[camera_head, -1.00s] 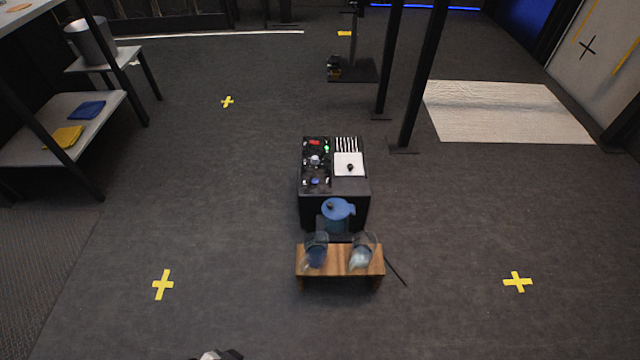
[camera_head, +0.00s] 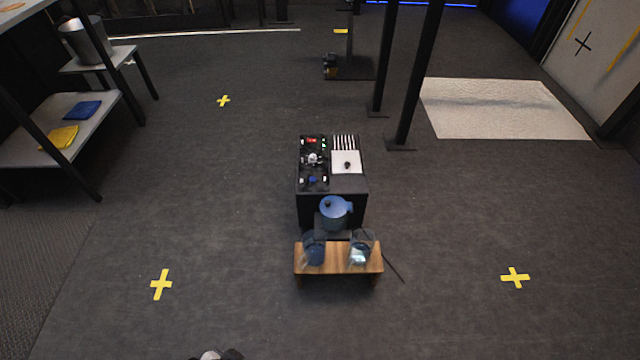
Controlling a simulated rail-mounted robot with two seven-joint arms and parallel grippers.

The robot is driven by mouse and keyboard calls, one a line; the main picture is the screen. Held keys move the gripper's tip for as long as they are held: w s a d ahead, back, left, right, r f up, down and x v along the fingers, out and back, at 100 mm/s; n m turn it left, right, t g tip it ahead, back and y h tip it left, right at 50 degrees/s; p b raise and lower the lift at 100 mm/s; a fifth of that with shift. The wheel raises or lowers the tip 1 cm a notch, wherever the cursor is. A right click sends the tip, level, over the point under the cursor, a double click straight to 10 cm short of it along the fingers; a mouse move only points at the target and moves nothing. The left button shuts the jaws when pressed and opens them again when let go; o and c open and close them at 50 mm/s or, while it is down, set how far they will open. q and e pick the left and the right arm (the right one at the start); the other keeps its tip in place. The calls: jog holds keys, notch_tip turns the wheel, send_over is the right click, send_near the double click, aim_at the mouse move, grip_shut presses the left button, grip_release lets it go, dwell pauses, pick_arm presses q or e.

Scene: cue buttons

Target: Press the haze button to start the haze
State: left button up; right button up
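A button panel (camera_head: 313,170) lies on top of a black box (camera_head: 331,207) in the middle of the floor. It carries a red button (camera_head: 312,141), a white round one (camera_head: 313,158) and a blue one (camera_head: 313,180), plus small white and green spots. The labels are too small to read, so I cannot tell which one is the haze button. Neither gripper can be made out. Only a small white and black part, which I cannot identify, shows at the bottom edge, far from the panel.
A wooden stand (camera_head: 338,258) with two clear vessels stands in front of the box, near a blue lidded jug (camera_head: 335,211). A white pad (camera_head: 346,162) lies beside the panel. Black posts (camera_head: 410,90) rise behind to the right. A shelf (camera_head: 60,135) stands left. Floor on both sides is free.

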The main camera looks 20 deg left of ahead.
pick_arm(q)
jog(key=shift+a, duration=0.25)
grip_shut()
jog(key=shift+d, duration=0.25)
dwell(0.5)
jog(key=shift+a, duration=0.15)
dwell(0.4)
